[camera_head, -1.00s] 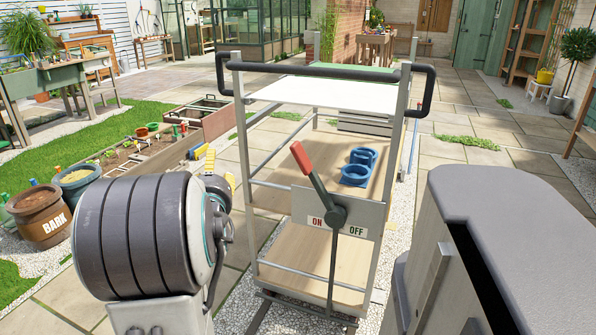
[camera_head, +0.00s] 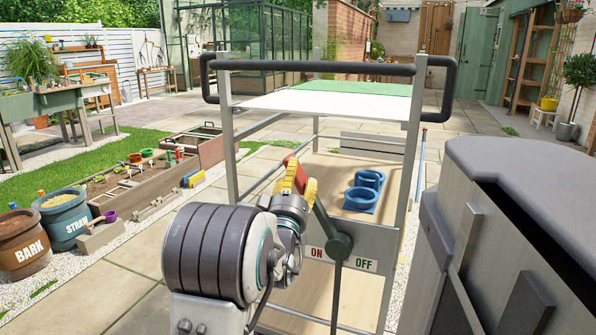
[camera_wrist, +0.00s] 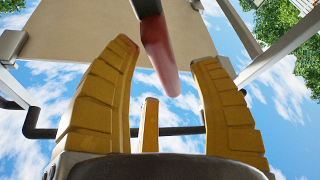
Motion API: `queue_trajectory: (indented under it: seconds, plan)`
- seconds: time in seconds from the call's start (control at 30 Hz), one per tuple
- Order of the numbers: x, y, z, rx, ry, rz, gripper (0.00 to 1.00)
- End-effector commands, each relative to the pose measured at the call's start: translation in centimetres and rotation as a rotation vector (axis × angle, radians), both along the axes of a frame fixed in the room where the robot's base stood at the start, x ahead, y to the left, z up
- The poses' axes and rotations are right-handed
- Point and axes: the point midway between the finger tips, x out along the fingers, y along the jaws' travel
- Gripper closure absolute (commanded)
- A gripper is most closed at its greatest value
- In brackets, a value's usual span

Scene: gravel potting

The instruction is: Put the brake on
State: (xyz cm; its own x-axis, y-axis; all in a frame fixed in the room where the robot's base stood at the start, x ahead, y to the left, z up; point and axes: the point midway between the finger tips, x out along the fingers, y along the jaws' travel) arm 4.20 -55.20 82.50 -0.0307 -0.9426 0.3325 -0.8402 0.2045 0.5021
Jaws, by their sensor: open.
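The brake lever (camera_head: 326,220) has a dark arm and a red grip (camera_head: 289,160). It leans up and left from its pivot, towards the ON side of the plate marked ON and OFF (camera_head: 364,264), on the near end of a metal trolley. My gripper (camera_head: 297,172), with yellow fingers, is at the red grip and hides part of it. In the wrist view the yellow fingers (camera_wrist: 165,54) are spread, and the red grip (camera_wrist: 160,50) shows between their tips. I cannot tell whether any finger touches it.
The trolley's black push bar (camera_head: 320,68) crosses above the lever.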

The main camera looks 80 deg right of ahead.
Motion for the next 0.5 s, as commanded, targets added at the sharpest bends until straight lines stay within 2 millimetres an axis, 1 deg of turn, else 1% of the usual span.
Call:
queue_trajectory:
  seconds: [0.03,0.3,0.5]
  plan:
    - [0.0,-0.5,-0.2,-0.003,0.0,0.001,0.44]
    - [-0.1,-2.8,0.9,-0.001,-0.001,0.001,0.44]
    - [-0.1,-3.9,1.3,0.001,-0.001,0.001,0.44]
